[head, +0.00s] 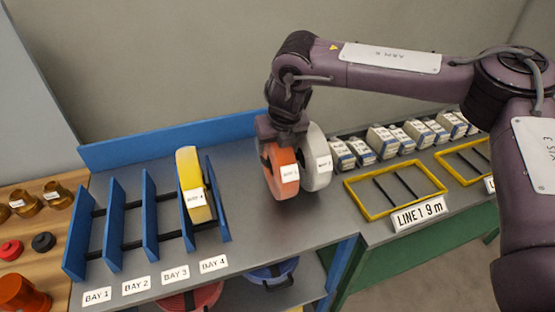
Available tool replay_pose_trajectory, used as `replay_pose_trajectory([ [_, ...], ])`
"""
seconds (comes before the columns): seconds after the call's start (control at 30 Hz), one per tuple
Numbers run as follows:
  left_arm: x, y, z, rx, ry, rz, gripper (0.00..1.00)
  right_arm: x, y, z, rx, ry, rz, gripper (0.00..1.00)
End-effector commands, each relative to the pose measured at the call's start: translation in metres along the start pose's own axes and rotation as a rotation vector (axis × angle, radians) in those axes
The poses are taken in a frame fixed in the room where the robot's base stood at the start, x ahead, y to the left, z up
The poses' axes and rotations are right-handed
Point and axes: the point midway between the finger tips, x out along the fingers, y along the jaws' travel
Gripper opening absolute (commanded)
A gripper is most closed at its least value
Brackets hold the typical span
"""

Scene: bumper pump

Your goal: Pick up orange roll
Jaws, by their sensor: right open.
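The orange roll (280,188) stands upright on the grey bench top, with a white label on its side. A white roll (318,178) stands right beside and partly behind it, also labelled. My right gripper (281,140) points down at the top of the orange roll, with its jaws open. The fingers are partly hidden, and I cannot tell whether they touch the roll. My left gripper is not in view.
A blue-divided rack (150,212) on the left has several bays; a yellow roll (193,168) sits in bay 4. Yellow frames (352,200) and small labelled boxes (383,140) are on the right. Bare bench lies between rack and orange roll.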

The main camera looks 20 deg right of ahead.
Motion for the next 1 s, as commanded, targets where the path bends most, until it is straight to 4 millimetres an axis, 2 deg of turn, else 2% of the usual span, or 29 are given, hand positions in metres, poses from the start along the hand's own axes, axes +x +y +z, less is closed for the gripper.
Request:
replay_pose_trajectory([
  [0.1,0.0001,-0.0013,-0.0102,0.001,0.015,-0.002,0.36,0.0008,0.0001,-0.0001,0.0,0.0,0.0,0.65],
  [0.2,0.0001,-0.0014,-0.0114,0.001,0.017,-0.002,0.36,0.0007,0.0002,-0.0002,0.0,0.0,0.0,0.63],
  [0.6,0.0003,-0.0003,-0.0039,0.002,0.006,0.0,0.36,0.0003,0.0,-0.0001,0.0,0.0,0.0,0.1],
  [0.7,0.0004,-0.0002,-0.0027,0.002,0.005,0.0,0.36,0.0002,0.0,-0.0001,0.0,0.0,0.0,0.0],
  [1.0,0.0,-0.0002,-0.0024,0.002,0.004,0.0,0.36,-0.0022,0.0005,0.0025,0.001,-0.006,0.002,0.0],
])
